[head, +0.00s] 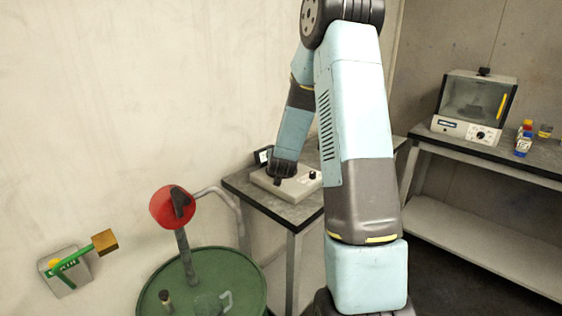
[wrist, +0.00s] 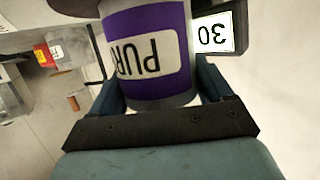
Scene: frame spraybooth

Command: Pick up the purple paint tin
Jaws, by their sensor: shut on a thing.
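The purple paint tin (wrist: 148,88) fills the middle of the wrist view, with a pale label whose visible letters read "PUR" upside down. It sits between the two fingers of my gripper (head: 281,172), which is shut on it. In the head view my gripper points down over the pale weighing scale (head: 297,187) on the corner table. The tin cannot be made out there, so I cannot tell whether it touches the scale.
A display reading "30" (wrist: 213,35) stands close beside the tin. A green drum (head: 240,268) with a red round part (head: 165,207) above it stands at front left. A wall lever (head: 75,262) is further left. A shelf bench (head: 540,165) at right bears a small oven (head: 475,105) and small containers.

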